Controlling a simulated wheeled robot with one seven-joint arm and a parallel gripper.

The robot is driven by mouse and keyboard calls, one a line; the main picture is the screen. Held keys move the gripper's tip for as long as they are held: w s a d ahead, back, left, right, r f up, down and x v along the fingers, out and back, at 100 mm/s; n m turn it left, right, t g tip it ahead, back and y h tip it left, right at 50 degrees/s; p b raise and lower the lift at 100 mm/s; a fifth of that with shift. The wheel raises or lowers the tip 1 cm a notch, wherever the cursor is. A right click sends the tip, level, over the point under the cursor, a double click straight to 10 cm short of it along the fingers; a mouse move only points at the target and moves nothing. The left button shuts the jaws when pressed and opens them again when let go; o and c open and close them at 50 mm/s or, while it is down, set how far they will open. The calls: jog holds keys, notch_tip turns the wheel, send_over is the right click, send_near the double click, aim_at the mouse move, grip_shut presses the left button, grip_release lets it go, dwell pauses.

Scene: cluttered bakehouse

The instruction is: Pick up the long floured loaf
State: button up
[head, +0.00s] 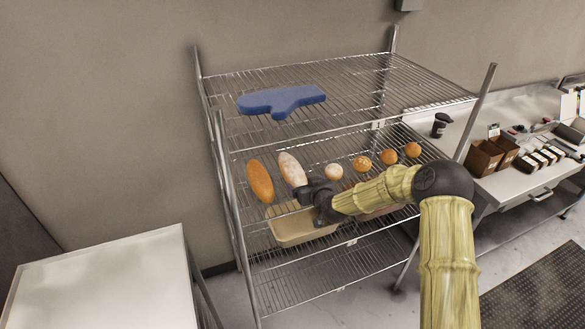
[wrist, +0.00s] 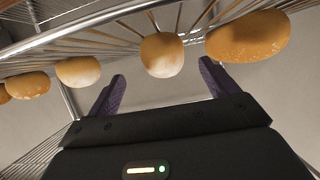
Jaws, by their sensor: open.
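The long floured loaf (head: 291,167) lies on the middle wire shelf, pale with flour and pointing toward the wall. My gripper (head: 304,191) is open at its near end, low by the shelf's front; I cannot tell if they touch. In the wrist view, which looks upside down, a rounded floured end (wrist: 162,54), apparently this loaf, shows between and beyond the two open fingers (wrist: 162,72). Nothing is between the fingers' inner faces that I can see as held. A plain brown long loaf (head: 260,181) lies just left of it; it also shows in the wrist view (wrist: 247,38).
A round floured bun (head: 334,172) and several round brown rolls (head: 388,157) lie to the right on the same shelf. A blue oven mitt (head: 281,101) lies on the shelf above. A beige bin (head: 300,229) sits below. Rack posts (head: 228,200) stand at the corners.

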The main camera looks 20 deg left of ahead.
aim_at(297, 178)
jog(key=shift+w+a+f, duration=0.25)
jog(key=shift+w+a, duration=0.1)
jog(key=shift+w, duration=0.05)
jog(key=shift+w+a+p, duration=0.35)
jog(key=shift+a+p, duration=0.05)
jog(key=shift+p, duration=0.35)
jog(key=p+x, duration=0.1)
jog(key=x, duration=0.1)
jog(key=shift+w+a+p, duration=0.15)
jog(key=shift+a+p, duration=0.15)
jog(key=shift+p, duration=0.1)
jog(key=shift+x, duration=0.8)
jog(key=shift+f, duration=0.1)
jog(key=c, duration=0.8)
